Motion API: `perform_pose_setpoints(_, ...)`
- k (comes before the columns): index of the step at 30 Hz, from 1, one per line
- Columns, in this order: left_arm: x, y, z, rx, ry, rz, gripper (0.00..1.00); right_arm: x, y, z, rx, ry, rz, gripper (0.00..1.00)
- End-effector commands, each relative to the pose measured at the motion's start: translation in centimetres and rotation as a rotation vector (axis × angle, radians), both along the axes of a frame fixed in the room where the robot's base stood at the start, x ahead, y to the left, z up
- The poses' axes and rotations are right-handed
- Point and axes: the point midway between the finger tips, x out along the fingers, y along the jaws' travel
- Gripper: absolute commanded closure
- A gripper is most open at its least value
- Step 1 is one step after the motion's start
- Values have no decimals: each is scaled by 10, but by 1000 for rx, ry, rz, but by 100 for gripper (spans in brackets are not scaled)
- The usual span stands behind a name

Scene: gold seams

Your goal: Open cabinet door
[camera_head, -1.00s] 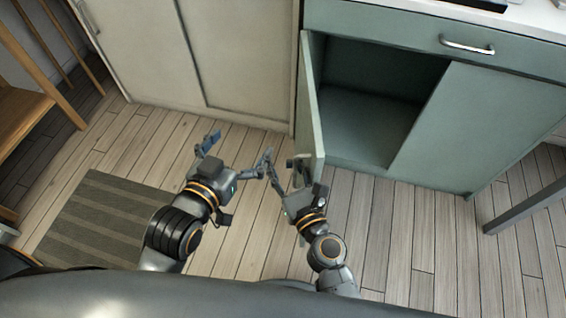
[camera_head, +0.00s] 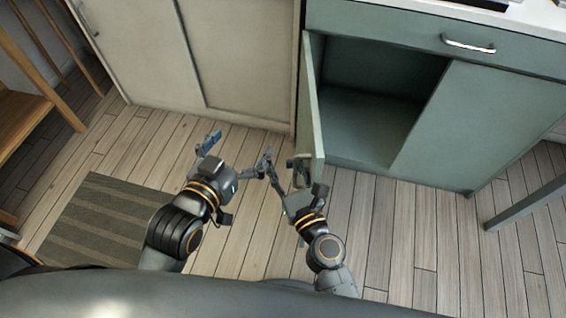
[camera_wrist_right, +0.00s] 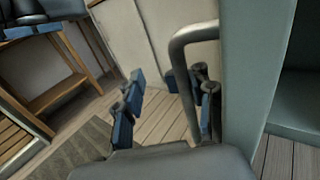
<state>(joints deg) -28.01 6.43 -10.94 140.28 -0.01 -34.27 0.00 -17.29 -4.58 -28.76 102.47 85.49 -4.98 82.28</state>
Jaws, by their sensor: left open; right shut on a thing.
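The green cabinet (camera_head: 480,125) stands at the right of the head view, with a dark, empty-looking compartment showing. Its door (camera_head: 312,100) stands open, swung out toward me and seen nearly edge-on. The door's metal handle (camera_wrist_right: 178,58) shows in the right wrist view, on the door's left face. My right gripper (camera_head: 283,168) is at the door's near edge, shut on the handle; in the right wrist view its fingers (camera_wrist_right: 165,103) show, with the exact contact partly hidden. My left gripper (camera_head: 234,158) is open and empty, left of the right one, above the floor.
A cream cabinet (camera_head: 240,65) stands left of the green one. A striped mat (camera_head: 100,225) lies on the plank floor. A wooden piece of furniture (camera_head: 20,115) is at the left. A grey bar (camera_head: 525,205) juts in at the right. Floor before the green cabinet is clear.

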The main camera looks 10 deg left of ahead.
Motion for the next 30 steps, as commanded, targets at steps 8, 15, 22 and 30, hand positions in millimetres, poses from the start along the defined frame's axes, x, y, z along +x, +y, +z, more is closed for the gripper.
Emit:
perform_pose_setpoints(8, 0, 0, 0, 0, 0, 0, 1, -7, 9, -3, 2, 7, 27, 100)
perform_pose_setpoints(15, 0, 0, 0, 0, 0, 0, 1, -7, 9, -4, 1, 8, 26, 100)
perform_pose_setpoints(22, 0, 0, 0, 0, -1, 0, 1, -8, 9, -4, 1, 9, 25, 100)
perform_pose_setpoints(30, 0, 0, 0, 0, -1, 0, 1, -8, 10, -4, 1, 9, 24, 74)
